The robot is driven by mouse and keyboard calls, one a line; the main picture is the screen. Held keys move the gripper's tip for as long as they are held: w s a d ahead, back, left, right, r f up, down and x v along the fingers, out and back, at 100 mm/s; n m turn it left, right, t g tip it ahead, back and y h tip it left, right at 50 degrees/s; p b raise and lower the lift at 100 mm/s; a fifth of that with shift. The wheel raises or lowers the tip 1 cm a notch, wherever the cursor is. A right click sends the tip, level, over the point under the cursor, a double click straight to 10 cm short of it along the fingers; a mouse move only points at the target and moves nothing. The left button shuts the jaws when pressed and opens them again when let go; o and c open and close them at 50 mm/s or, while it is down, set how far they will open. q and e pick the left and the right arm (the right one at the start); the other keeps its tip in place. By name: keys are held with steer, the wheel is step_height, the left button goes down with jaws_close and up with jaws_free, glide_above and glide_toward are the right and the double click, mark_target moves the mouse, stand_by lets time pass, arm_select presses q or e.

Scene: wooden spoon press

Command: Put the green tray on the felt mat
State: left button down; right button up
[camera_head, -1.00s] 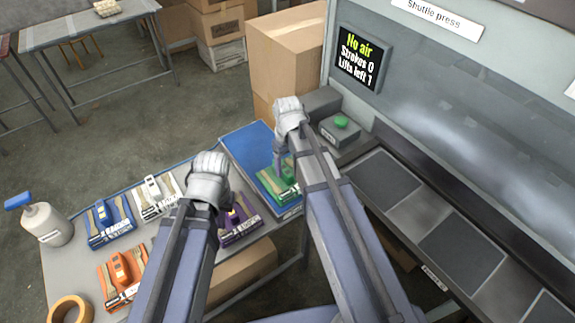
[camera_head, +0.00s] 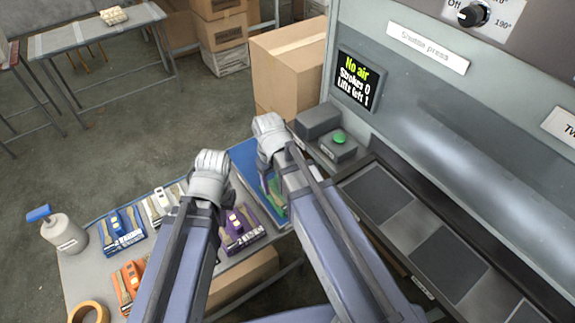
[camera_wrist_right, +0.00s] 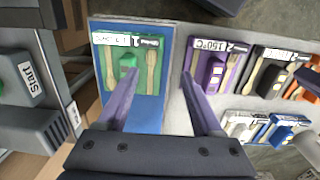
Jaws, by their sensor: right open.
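The green tray (camera_wrist_right: 128,62) lies on a blue mat (camera_wrist_right: 148,117), seen in the right wrist view with a green block and wooden spoon pieces on it. In the head view the green tray (camera_head: 277,193) is mostly hidden behind my right arm, and the blue mat (camera_head: 243,153) shows around it. My right gripper (camera_wrist_right: 160,74) is open and empty, its fingers apart above the tray's right part and the mat's edge; its wrist shows in the head view (camera_head: 270,138). My left gripper (camera_head: 210,172) hangs over the table left of the mat; its fingers are hidden.
Purple (camera_head: 238,228), blue (camera_head: 123,233), white (camera_head: 160,203) and orange (camera_head: 129,283) trays sit on the table. The press with a green button (camera_head: 339,138) stands at right.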

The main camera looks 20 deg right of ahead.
steer(key=s+a, duration=0.5)
steer(key=s, duration=0.3)
steer(key=shift+s+h, duration=0.25)
steer(key=shift+h, duration=0.05)
stand_by(0.6)
